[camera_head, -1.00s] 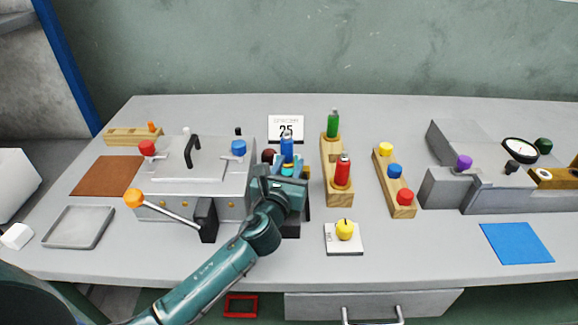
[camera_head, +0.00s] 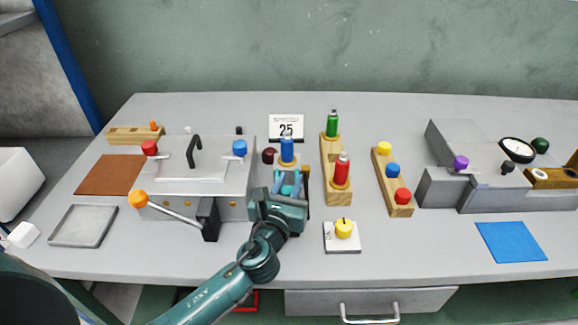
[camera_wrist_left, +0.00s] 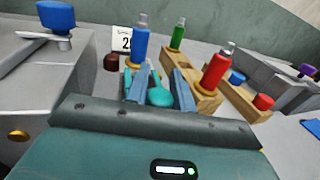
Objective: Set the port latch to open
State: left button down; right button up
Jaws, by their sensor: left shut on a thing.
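A teal knob-like handle (camera_wrist_left: 158,96), which I take to be the port latch, sits just in front of the blue bottle (camera_wrist_left: 140,42). My left gripper (camera_head: 287,178) is shut on this teal handle, with a blue finger on each side of it in the left wrist view. The blue bottle (camera_head: 287,150) stands upright in an orange ring (camera_wrist_left: 132,65) beyond the fingertips. The latch's base is hidden behind the gripper, and I cannot read its setting. My right gripper is not in view.
A grey press with a red knob (camera_head: 149,148), blue knob (camera_head: 239,148) and orange-tipped lever (camera_head: 138,199) stands left of the gripper. A wooden rack with a red bottle (camera_head: 341,170) is close on the right.

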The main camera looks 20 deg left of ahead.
pick_arm(q)
jog(key=shift+s+d+f, duration=0.1)
jog(key=c, duration=1.6)
grip_release()
jog(key=shift+o, duration=1.4)
jog(key=shift+s, duration=0.15)
jog(key=shift+o, duration=0.7)
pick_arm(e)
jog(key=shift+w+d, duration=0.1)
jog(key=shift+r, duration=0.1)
pick_arm(q)
jog(key=s+b, duration=0.1)
jog(key=s, duration=1)
jog(key=shift+s+b, duration=0.3)
jog(key=shift+b, duration=0.05)
jog(key=shift+s, duration=0.75)
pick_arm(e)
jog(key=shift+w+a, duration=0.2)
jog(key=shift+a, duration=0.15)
pick_arm(q)
jog(key=shift+d, duration=0.1)
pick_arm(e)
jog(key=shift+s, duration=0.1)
